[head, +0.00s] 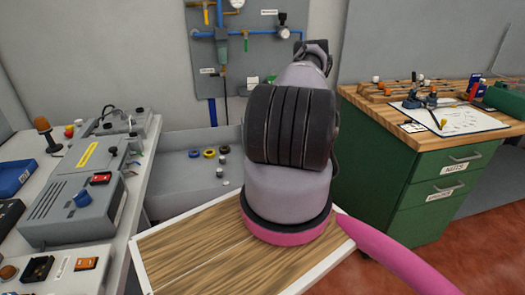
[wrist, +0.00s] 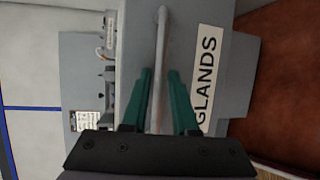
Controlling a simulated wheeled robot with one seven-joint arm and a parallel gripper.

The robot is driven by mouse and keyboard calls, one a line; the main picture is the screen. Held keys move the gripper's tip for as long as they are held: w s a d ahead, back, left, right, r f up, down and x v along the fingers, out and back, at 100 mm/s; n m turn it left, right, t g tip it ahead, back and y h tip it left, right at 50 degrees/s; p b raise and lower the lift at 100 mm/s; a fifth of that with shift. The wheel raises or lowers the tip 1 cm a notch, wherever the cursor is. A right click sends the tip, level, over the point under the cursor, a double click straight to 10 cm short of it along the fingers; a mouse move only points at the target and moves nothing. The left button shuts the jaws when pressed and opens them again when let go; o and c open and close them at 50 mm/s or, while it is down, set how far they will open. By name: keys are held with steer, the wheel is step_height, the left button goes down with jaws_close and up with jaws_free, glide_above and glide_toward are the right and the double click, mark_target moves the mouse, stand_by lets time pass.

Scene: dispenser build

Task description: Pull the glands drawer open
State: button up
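The glands drawer (wrist: 200,35) shows in the wrist view as a grey front with a white label reading "GLANDS", turned on its side. Its long pale bar handle (wrist: 161,45) runs up the middle of that view. My gripper (wrist: 160,73) has its two green fingers on either side of the handle, with a visible gap to each finger. It is open and not clamped on the bar. I cannot tell how far the drawer is out. In the head view my arm hides the gripper, and I cannot make out this drawer.
A green cabinet (head: 408,195) with a wooden top stands at the right. A grey bench with grey devices (head: 75,200) is at the left. A wood-grain panel with a white edge (head: 185,253) lies below my arm. Red floor (head: 470,250) is open at the lower right.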

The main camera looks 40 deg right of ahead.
steer(key=v, duration=1)
steer(key=shift+s+d+r, duration=0.2)
steer(key=shift+s, duration=0.05)
